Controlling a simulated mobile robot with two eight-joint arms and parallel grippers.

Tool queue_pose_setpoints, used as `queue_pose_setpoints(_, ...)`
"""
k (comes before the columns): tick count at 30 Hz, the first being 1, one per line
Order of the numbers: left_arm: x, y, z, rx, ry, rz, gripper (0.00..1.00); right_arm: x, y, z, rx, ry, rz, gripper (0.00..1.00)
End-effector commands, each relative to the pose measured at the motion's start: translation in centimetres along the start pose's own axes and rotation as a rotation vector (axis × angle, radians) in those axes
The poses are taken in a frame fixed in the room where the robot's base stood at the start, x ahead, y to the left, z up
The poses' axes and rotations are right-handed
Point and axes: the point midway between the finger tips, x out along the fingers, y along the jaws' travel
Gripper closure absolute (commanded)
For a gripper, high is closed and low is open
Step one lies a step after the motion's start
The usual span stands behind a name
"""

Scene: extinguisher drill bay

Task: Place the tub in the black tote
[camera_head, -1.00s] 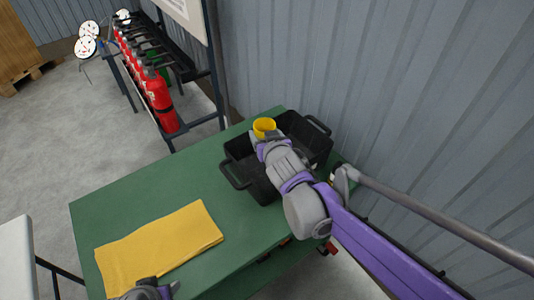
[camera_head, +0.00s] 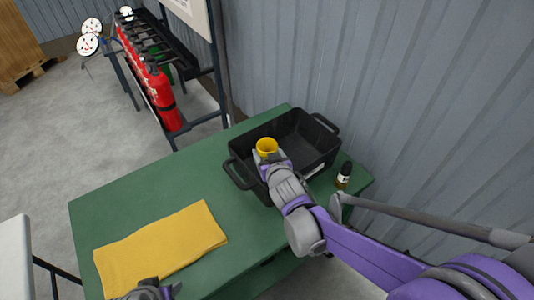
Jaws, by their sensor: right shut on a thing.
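The yellow tub (camera_head: 267,146) is in my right gripper (camera_head: 268,155), which is shut on it. The tub shows over the black tote (camera_head: 322,162), near its left half. I cannot tell from this view how high it is above the tote's floor. The tote stands on the green table (camera_head: 150,190) by the wall, with a handle at each end, and the part of its inside that shows is empty. My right arm hides part of its near side. My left gripper (camera_head: 165,292) is at the bottom edge, over the table's front by the yellow cloth, with its fingers partly cut off.
A folded yellow cloth (camera_head: 160,248) lies on the table's left front. A small dark bottle (camera_head: 344,175) stands right of the tote. A rack of red extinguishers (camera_head: 160,95) is behind. The corrugated wall (camera_head: 400,90) bounds the right. The table between cloth and tote is clear.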

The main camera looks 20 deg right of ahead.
Motion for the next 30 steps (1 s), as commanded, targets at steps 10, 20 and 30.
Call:
queue_pose_setpoints(10,0.2,0.0,0.1,0.000,-0.001,0.000,0.45,0.1,0.0,0.3,0.000,0.000,0.000,0.97)
queue_pose_setpoints(20,0.7,0.0,0.3,0.000,-0.002,0.000,0.45,0.4,0.0,1.0,0.000,0.001,0.000,0.97)
queue_pose_setpoints(30,0.7,0.0,0.3,0.000,-0.002,0.000,0.45,0.4,0.0,1.0,0.000,0.000,0.000,0.01)
